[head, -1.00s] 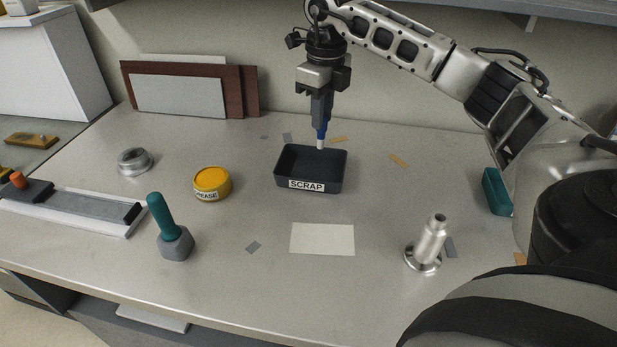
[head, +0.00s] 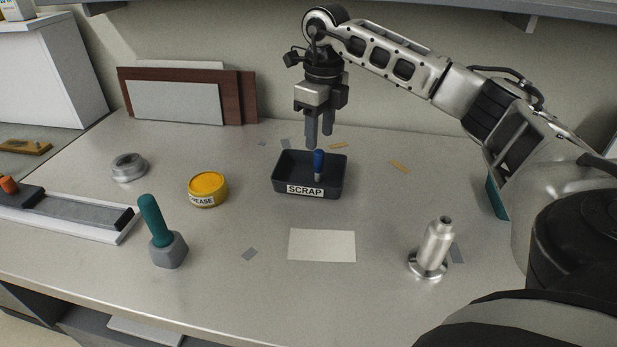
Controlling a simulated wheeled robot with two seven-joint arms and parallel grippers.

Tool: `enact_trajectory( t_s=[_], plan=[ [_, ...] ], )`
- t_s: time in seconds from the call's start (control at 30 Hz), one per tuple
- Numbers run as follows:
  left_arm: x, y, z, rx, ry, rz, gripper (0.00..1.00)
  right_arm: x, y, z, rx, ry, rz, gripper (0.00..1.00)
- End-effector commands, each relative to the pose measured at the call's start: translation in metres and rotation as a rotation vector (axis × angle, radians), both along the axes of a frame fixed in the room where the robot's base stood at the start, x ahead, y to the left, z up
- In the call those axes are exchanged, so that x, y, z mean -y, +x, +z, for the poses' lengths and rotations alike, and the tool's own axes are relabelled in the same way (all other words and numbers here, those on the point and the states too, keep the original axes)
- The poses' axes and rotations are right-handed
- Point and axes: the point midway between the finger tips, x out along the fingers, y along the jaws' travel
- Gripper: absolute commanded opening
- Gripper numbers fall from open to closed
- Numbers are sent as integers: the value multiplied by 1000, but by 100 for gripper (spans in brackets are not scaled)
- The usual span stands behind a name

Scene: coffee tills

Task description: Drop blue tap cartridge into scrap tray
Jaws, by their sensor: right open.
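The blue tap cartridge (head: 318,160), blue above with a whitish lower end, is in the dark scrap tray (head: 281,178), roughly upright. I cannot tell whether its lower end touches the tray floor. The tray stands mid-bench with a white SCRAP label on its front. My right gripper (head: 318,143) is open just above the cartridge, with its two fingers parted and pointing down. The cartridge's top is just below the fingertips and it is not held between them. My left gripper is not in view.
A yellow grease tin (head: 207,190) stands left of the tray, near a metal ring (head: 129,167). A teal-handled tool (head: 157,222) stands front left. A silver metal fitting (head: 435,246) stands front right. A pale card (head: 322,245) lies flat before the tray.

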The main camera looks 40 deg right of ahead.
Motion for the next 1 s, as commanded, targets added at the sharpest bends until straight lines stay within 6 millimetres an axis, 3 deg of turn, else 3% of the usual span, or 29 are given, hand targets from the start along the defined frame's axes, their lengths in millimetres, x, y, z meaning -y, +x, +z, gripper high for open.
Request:
enact_trajectory(
  t_s=[0.13,0.27,0.5,0.7,1.0],
  plan=[
    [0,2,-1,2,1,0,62,0,0,7,2,1,0,44],
    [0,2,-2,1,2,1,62,0,0,26,7,2,0,44],
    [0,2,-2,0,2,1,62,0,-2,85,7,2,1,44],
    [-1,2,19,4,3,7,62,1,-5,135,3,-1,-1,44],
    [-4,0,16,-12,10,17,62,1,-6,159,1,0,-1,44]
  ],
)
